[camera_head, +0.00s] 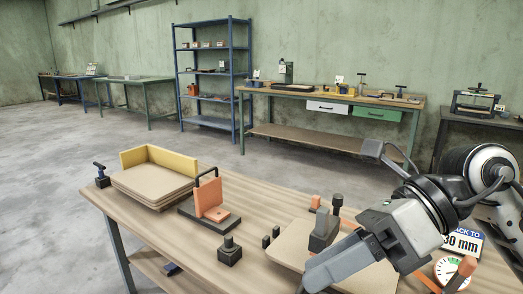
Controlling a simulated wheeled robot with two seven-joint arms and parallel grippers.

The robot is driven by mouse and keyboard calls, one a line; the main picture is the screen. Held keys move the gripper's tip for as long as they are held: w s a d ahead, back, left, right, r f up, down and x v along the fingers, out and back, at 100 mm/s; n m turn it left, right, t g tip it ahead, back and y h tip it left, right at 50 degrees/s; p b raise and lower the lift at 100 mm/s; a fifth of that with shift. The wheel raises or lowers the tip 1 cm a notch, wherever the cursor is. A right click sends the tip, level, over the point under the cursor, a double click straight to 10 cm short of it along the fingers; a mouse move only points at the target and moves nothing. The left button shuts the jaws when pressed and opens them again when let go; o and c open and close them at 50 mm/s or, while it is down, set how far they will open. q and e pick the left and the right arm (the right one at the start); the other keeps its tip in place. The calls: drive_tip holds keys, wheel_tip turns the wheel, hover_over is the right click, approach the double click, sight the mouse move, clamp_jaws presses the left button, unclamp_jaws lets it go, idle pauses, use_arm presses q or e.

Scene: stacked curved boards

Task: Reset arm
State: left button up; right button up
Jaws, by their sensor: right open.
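A stack of tan curved boards (150,187) with a yellow upright edge (160,160) lies at the left end of the wooden workbench (262,196). My right gripper (325,268) reaches in from the right, over the front right of the bench. It is open, its grey finger pointing left and down above a flat tan board (290,247). I cannot tell the gap between finger and board. Nothing shows held. The gripper partly hides the board. My left gripper is not in view.
An orange bracket on a dark base (208,205) stands mid-bench. Small dark clamps (230,252) stand near the front and beside the flat board (323,230). A sign (465,242) and a round dial (452,272) sit at right. Shelves (212,75) and benches stand behind.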

drive_tip(key=a+r+m+t+y+p, duration=0.2)
drive_tip(key=a+r+m+y, duration=0.15)
drive_tip(key=m+y, duration=0.7)
drive_tip(key=w+d+f+m+t+h, duration=0.4)
drive_tip(key=f+m+t+h, duration=0.1)
drive_tip(key=m+t, duration=0.6)
drive_tip(key=w+d+f+m+t+h, duration=0.35)
drive_tip(key=f+m+t+h, duration=0.35)
drive_tip(key=m, duration=0.7)
drive_tip(key=s+d+f+m+g+h+p, duration=0.1)
drive_tip(key=s+f+m+g+h, duration=0.2)
drive_tip(key=f, duration=0.8)
drive_tip(key=s+d+f+m+g+h+p, duration=0.1)
drive_tip(key=s+f+m+g+h, duration=0.2)
drive_tip(key=f, duration=0.8)
drive_tip(key=s+m+g, duration=0.2)
drive_tip(key=s+m, duration=0.2)
drive_tip(key=s, duration=0.1)
drive_tip(key=shift+s+d+f+m+h, duration=0.15)
drive_tip(key=shift+s+f+m+h, duration=0.1)
drive_tip(key=shift+s+m+h, duration=0.15)
